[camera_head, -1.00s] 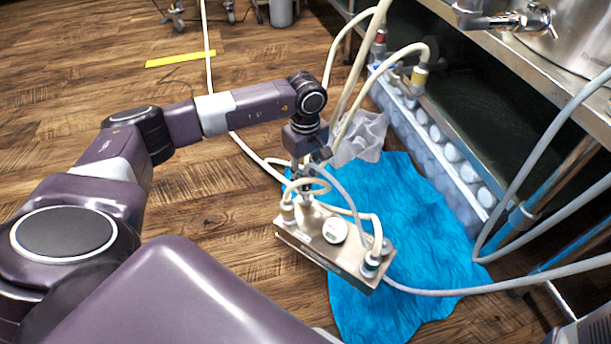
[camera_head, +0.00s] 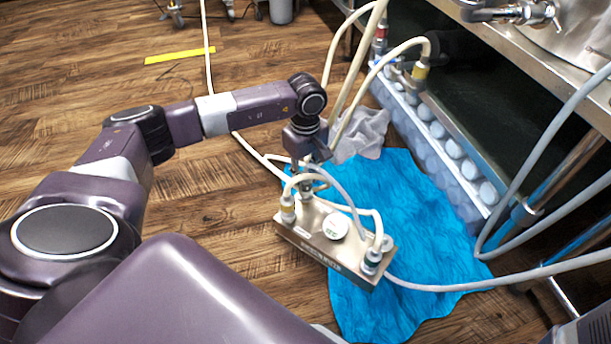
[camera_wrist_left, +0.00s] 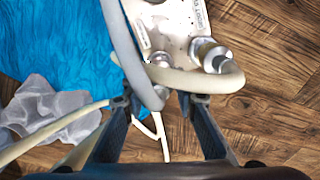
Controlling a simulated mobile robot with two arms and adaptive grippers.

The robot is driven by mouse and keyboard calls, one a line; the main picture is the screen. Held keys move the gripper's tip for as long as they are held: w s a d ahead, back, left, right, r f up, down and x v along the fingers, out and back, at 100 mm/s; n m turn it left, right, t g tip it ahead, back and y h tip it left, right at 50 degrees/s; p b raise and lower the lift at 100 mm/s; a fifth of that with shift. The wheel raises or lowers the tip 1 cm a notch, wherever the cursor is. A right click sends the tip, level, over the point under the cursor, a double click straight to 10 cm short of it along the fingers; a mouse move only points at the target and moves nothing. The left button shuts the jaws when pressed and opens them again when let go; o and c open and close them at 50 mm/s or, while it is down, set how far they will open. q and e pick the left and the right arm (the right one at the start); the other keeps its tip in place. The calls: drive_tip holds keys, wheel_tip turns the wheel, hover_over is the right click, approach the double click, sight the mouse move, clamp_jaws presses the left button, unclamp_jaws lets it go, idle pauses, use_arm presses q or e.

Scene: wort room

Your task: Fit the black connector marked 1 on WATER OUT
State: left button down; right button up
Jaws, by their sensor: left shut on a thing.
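A steel block (camera_head: 320,240) with a round white dial or label (camera_head: 335,226) lies on the floor, partly on a blue cloth. Hose fittings stand at its left end (camera_head: 288,208) and right end (camera_head: 373,258). My left gripper (camera_head: 304,178) is low over its far left edge. In the left wrist view, the fingers (camera_wrist_left: 156,99) stand either side of a pale hose bend (camera_wrist_left: 152,96). What they grip is mostly hidden behind the hoses, seemingly a hose connector. A fitting (camera_wrist_left: 210,52) shows beside them. I cannot read a 1 or WATER OUT. My right gripper is out of view.
The blue cloth (camera_head: 400,220) and a crumpled grey cloth (camera_head: 365,135) lie behind the block. Pale hoses loop over the block and cross the floor. A steel bench (camera_head: 540,70) borders the right. Open wooden floor lies at left.

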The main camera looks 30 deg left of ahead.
use_arm(q)
drive_tip(key=shift+f, duration=0.4)
drive_tip(key=c, duration=1.5)
unclamp_jaws()
drive_tip(key=shift+o, duration=0.2)
